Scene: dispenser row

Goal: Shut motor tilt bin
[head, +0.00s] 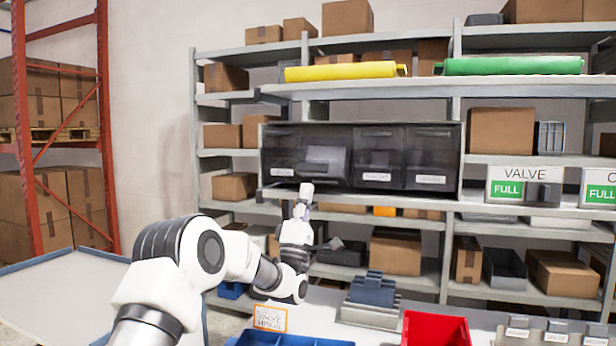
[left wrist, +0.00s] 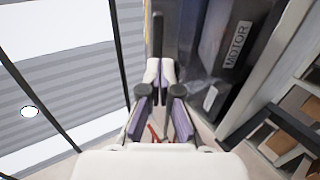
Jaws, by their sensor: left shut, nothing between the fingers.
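A dark cabinet of see-through tilt bins (head: 405,150) stands on the shelf rack in the head view. The second bin from the left (head: 325,158) shows a paler grey front that seems to lean out from the row. A bin labelled MOTOR (left wrist: 236,45) shows in the left wrist view, to the right of my fingers. I cannot read the small bin labels in the head view. My left gripper (head: 306,190) is shut and empty, in front of and just below the second bin. Its fingers also show in the left wrist view (left wrist: 159,78). My right gripper is out of view.
Yellow (head: 340,71) and green (head: 510,65) bars lie above the cabinet. VALVE FULL sign (head: 507,190) hangs right. Below, the bench holds a red bin (head: 435,328), a blue tray (head: 290,339) and a grey stepped block (head: 372,292). Cardboard boxes fill other shelves.

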